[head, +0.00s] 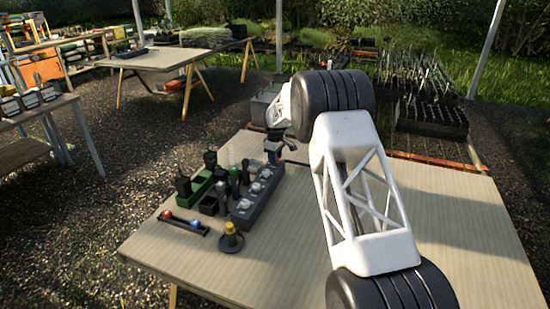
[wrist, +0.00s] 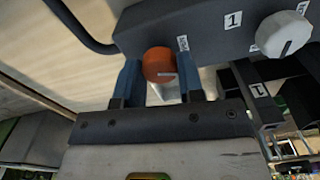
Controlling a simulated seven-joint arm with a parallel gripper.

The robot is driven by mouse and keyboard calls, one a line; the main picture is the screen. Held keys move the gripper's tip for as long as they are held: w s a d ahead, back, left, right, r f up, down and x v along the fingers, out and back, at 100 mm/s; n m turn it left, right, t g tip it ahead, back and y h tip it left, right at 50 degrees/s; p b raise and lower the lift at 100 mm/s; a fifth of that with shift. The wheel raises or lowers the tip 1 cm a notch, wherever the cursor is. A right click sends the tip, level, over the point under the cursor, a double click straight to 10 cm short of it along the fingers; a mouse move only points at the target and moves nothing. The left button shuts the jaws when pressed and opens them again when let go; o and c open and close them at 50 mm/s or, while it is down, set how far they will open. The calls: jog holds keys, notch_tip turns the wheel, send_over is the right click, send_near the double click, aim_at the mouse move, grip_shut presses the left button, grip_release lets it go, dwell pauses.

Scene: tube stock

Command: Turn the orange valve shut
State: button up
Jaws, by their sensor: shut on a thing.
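The orange valve (wrist: 158,61) is a round knob on the end part of a dark grey box (wrist: 205,30). A small pale line shows on its face. My gripper (wrist: 159,70) has its blue fingers on either side of the knob and is shut on it. In the head view my gripper (head: 273,152) is at the far end of the grey box (head: 242,213), and the orange valve is hidden there. A white dial (wrist: 283,35) with a dark mark sits on the same box beside a label "1".
Several white dials line the box top. Left of it stand black holders and a green tray (head: 197,188). A bar with a red and a blue ball (head: 195,224) and a yellow-topped stand (head: 231,240) are nearer. The table's right side is mostly clear under my arm.

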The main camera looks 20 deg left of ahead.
jog(key=m, duration=1.4)
dwell(0.4)
jog(key=o, duration=0.9)
jog(key=shift+r, duration=0.1)
jog(key=shift+r, duration=3.85)
jog(key=shift+d, duration=0.15)
